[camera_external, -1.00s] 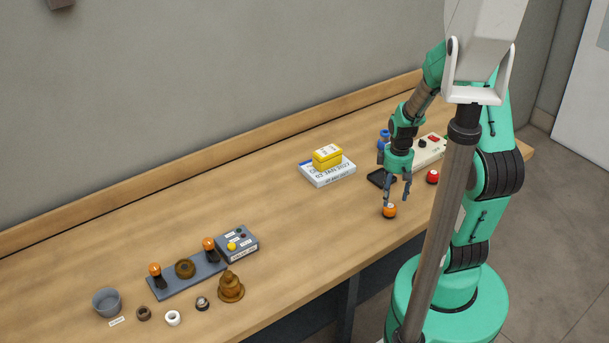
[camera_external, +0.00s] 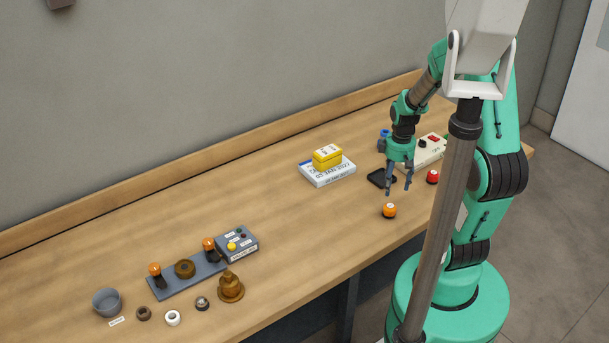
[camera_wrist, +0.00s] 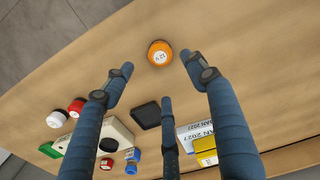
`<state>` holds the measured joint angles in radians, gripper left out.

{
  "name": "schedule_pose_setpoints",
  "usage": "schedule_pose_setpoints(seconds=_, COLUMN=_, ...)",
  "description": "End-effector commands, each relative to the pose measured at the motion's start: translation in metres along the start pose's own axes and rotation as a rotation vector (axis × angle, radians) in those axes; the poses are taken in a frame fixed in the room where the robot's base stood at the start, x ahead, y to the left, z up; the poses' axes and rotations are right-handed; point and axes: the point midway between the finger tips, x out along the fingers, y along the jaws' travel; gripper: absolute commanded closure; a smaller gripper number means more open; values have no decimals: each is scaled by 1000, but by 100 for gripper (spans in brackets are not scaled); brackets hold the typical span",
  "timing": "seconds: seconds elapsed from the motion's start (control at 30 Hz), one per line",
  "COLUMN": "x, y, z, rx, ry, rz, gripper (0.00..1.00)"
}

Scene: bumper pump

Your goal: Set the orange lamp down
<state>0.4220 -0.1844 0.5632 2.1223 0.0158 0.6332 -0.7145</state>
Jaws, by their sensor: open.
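The orange lamp (camera_external: 389,211) stands on the wooden table near its front edge, and nothing holds it. In the wrist view the lamp (camera_wrist: 160,52) shows its label and lies just past the fingertips, between their lines. My gripper (camera_external: 399,188) is open and empty, a little above the lamp in the external view. In the wrist view its blue fingers (camera_wrist: 156,65) are spread wide, with clear space between them and the lamp.
A black pad (camera_external: 380,179), a red-topped lamp (camera_external: 432,177) and a pale box with controls (camera_external: 428,150) stand close by. A yellow box (camera_external: 327,155) lies on a white dated block (camera_external: 327,175).

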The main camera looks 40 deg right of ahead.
Motion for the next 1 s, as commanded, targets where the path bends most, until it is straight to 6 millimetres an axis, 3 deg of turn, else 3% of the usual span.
schedule_pose_setpoints(seconds=0.17, x=-4, y=-1, z=-1, rx=2, ry=4, rz=3, gripper=43)
schedule_pose_setpoints(seconds=0.37, x=-35, y=-13, z=-10, rx=19, ry=37, rz=29, gripper=43)
schedule_pose_setpoints(seconds=0.57, x=-98, y=-45, z=-21, rx=62, ry=110, rz=70, gripper=43)
schedule_pose_setpoints(seconds=0.7, x=-150, y=-76, z=-21, rx=104, ry=181, rz=95, gripper=43)
schedule_pose_setpoints(seconds=1.0, x=-241, y=-148, z=4, rx=194, ry=347, rz=107, gripper=43)
